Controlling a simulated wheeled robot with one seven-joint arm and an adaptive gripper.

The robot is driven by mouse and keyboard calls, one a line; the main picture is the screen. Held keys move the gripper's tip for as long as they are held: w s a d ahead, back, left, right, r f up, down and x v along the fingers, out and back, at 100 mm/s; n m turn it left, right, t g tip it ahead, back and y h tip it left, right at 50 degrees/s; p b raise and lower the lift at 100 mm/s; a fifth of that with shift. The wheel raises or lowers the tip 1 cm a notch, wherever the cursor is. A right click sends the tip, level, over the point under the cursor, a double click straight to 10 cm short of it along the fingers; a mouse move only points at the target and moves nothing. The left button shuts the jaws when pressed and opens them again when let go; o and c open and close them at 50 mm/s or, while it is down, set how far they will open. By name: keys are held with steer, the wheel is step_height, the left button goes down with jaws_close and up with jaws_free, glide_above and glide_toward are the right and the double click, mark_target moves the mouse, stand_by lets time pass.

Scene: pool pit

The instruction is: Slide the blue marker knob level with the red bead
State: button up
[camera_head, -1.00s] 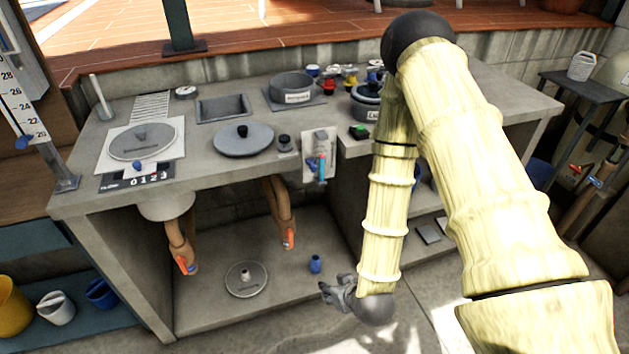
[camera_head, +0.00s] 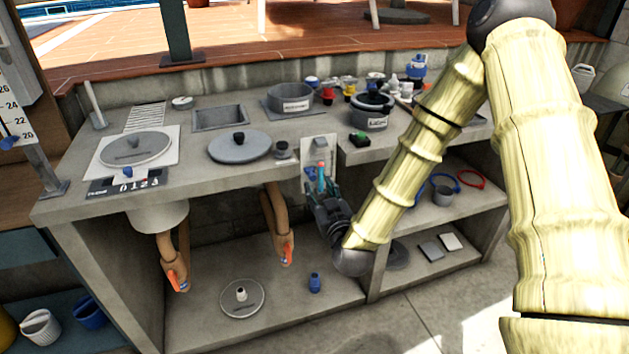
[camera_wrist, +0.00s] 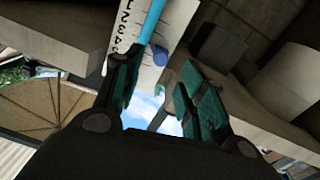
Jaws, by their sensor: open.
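A pale gauge plate (camera_head: 320,148) with a cyan tube hangs on the counter's front edge. In the wrist view the numbered plate (camera_wrist: 172,30), the cyan tube (camera_wrist: 150,32) and the blue marker knob (camera_wrist: 160,55) show close up. The knob stands out from the plate, right of the tube, just beyond the gap between my fingers. My gripper (camera_head: 320,196) is just below and in front of the plate in the head view; in the wrist view its fingers (camera_wrist: 160,82) are apart with nothing between them.
The counter (camera_head: 222,173) overhangs just above my gripper. Pots and lids crowd the countertop. Free space lies in front of the counter.

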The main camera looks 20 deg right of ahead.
mark_target(314, 178)
steer(key=shift+w, duration=2.7)
jaws_close()
